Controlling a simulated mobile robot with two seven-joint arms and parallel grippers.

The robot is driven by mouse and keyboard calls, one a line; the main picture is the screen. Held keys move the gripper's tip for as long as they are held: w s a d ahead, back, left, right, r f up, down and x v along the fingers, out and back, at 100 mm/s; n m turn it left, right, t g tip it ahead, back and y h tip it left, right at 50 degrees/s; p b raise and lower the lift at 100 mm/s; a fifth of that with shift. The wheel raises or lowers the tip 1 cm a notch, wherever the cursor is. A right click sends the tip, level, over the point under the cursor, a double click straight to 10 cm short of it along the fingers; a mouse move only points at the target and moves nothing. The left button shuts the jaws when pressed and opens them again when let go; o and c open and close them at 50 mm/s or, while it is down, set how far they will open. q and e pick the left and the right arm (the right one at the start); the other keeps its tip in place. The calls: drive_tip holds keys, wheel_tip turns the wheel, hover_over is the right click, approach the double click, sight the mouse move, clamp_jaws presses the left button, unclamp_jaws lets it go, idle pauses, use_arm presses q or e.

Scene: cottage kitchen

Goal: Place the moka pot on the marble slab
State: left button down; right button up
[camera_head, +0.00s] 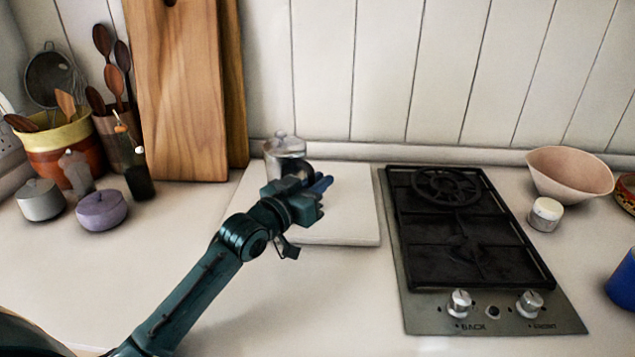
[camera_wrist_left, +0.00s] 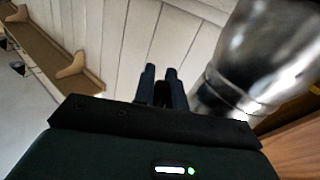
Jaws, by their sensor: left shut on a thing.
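The shiny silver moka pot (camera_head: 286,147) shows at the back left of the pale marble slab (camera_head: 345,229), behind my left gripper (camera_head: 319,184). Its lid and knob are uppermost and it looks about upright. My gripper hides its lower part, so I cannot tell whether it touches the slab. In the left wrist view the pot's metal body (camera_wrist_left: 262,60) fills the upper right, close beside the fingers (camera_wrist_left: 161,85). The fingers are nearly together and shut on the pot, seemingly at its dark handle; the grip itself is mostly hidden. My right gripper is not in view.
A black gas hob (camera_head: 470,262) lies right of the slab. Wooden boards (camera_head: 180,90) lean on the wall at left. A grey lidded pot (camera_head: 40,201), a purple one (camera_head: 101,211) and a dark bottle (camera_head: 140,183) stand left. The front counter is mostly clear.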

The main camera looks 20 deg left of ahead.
use_arm(q)
drive_tip(key=shift+r, duration=0.15)
drive_tip(key=c, duration=1.9)
unclamp_jaws()
drive_tip(key=shift+f, duration=0.25)
drive_tip(key=o, duration=0.5)
drive_tip(key=shift+c, duration=0.2)
drive_tip(key=shift+r, duration=0.15)
drive_tip(key=b+v, duration=0.1)
drive_tip(key=v, duration=1.1)
drive_tip(key=shift+s, duration=0.1)
